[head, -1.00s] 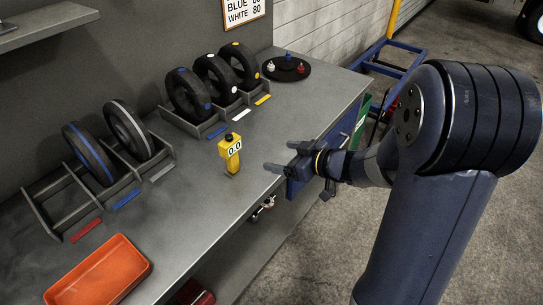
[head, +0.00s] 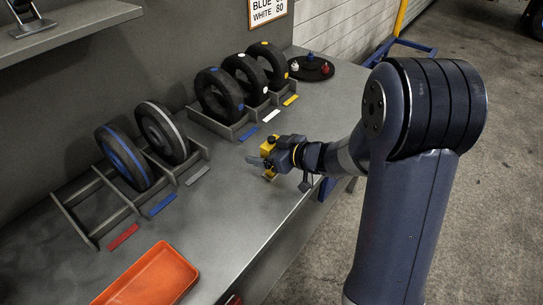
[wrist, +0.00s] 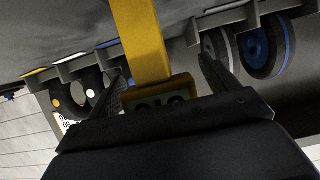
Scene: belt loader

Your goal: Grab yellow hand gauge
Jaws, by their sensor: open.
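The yellow hand gauge (head: 268,149) stands on the grey bench, partly hidden behind my gripper in the head view. In the wrist view the yellow gauge (wrist: 142,40) fills the upper middle, with its dark display with digits near the gripper's palm. My gripper (head: 262,163) is at the gauge. In the wrist view the two dark fingers of my gripper (wrist: 160,80) are apart, one on each side of the gauge, with visible gaps. Whether either finger touches it cannot be told.
Several small tyres stand in racks along the bench's back, one tyre (head: 218,96) behind the gauge. An orange tray (head: 150,278) lies at the front left. A dark round plate (head: 312,70) with small coloured pieces is at the far end. The middle bench surface is clear.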

